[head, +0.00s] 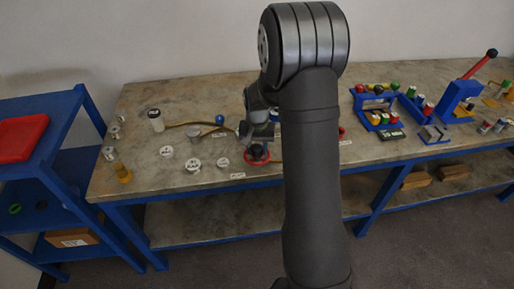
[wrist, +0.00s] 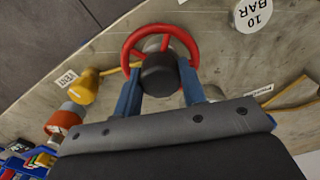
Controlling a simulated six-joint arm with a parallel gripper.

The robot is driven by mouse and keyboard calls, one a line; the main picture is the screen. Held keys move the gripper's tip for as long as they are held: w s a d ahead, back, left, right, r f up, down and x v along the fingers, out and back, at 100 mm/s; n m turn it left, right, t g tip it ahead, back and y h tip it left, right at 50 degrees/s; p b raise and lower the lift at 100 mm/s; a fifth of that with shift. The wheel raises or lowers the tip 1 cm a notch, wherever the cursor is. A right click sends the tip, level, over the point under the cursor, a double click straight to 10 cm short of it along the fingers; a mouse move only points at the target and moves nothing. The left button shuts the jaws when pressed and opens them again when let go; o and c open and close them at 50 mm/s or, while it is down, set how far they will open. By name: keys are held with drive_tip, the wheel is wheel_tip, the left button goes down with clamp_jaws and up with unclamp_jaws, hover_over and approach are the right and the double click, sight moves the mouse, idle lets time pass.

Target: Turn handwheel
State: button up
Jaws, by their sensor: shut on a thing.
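The red handwheel (wrist: 129,47) shows near the top middle of the wrist view, with a dark round piece (wrist: 160,74) in front of its centre. My gripper (wrist: 160,70) has its two blue fingers on either side of that dark piece, reaching the wheel's near side. The gripper is shut on the handwheel; the exact contact is partly hidden. In the head view the red handwheel (head: 257,160) sits near the bench's front edge, just left of my arm. My gripper (head: 257,143) is right over it, partly hidden by my wrist.
White round discs (head: 194,166) and a pale cup (head: 156,120) stand left on the bench (head: 140,180). A "10 BAR" disc (wrist: 253,15) and a yellow fitting (wrist: 83,88) flank the wheel. Blue fixtures (head: 376,112) stand right. A blue shelf with a red lid (head: 22,138) is at far left.

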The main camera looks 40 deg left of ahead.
sight(257, 147)
idle(0.3)
drive_tip(key=o, duration=1)
drive_tip(key=shift+r, duration=0.15)
wheel_tip(257, 147, up, 17)
drive_tip(key=shift+r, duration=0.1)
wheel_tip(257, 147, down, 18)
drive_tip(key=shift+r, duration=0.25)
idle(0.4)
